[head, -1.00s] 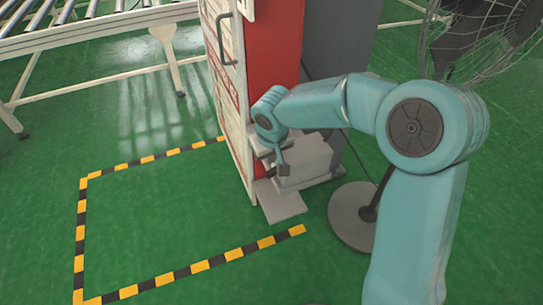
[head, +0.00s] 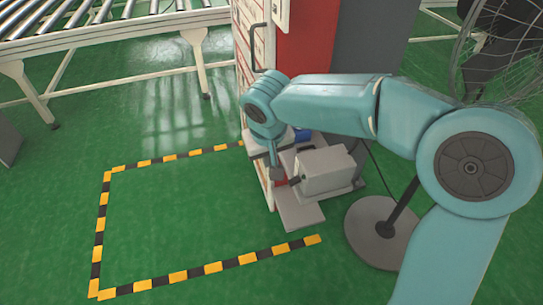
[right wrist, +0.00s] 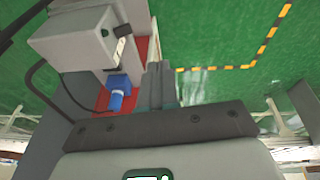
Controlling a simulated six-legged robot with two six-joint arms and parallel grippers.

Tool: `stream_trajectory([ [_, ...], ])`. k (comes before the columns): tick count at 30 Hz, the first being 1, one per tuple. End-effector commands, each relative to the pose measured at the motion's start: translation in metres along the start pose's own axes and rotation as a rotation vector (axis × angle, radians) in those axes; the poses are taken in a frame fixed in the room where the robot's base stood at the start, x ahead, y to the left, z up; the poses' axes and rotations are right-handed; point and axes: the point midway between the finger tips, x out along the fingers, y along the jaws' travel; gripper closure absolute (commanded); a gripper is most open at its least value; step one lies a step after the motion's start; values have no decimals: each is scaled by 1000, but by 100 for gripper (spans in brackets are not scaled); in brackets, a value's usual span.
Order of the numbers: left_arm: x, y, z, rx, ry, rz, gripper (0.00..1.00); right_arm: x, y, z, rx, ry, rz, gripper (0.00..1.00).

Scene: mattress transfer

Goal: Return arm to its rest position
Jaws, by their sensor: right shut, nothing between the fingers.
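My teal right arm (head: 340,105) comes in from the right and reaches across to the front of a red and grey cabinet (head: 305,40). Its right gripper (head: 274,172) points down beside a grey box-shaped machine (head: 325,170) near the cabinet's foot. In the right wrist view the gripper's fingers (right wrist: 161,84) are together with nothing between them. The grey machine (right wrist: 80,38) and a blue part (right wrist: 118,90) show left of the fingers there. Whether the gripper touches the machine cannot be told. My left gripper is not in view.
A black and yellow floor marking (head: 190,272) bounds clear green floor at left. A roller conveyor (head: 110,30) stands at the back left. A wire-caged fan (head: 505,50) is at upper right, and a round grey base (head: 372,235) stands close to my arm.

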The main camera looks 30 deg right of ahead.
Motion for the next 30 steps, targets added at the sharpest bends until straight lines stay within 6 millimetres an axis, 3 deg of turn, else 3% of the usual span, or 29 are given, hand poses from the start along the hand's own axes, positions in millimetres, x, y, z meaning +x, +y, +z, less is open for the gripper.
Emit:
stream_trajectory([
  [12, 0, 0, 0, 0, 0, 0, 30, 3, -3, 1, -5, -4, -5, 100],
  [14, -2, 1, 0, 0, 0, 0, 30, 14, -9, 5, -21, -20, -22, 100],
  [17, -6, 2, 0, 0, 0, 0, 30, 52, -32, 24, -68, -76, -95, 100],
  [20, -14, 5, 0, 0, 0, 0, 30, 109, -65, 65, -110, -156, -222, 100],
  [24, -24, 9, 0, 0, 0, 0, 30, 177, -102, 151, -82, -252, -392, 100],
  [27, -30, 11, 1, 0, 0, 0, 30, 204, -112, 210, -22, -286, -447, 100],
  [30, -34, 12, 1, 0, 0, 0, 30, 217, -111, 251, 25, -298, -451, 100],
])
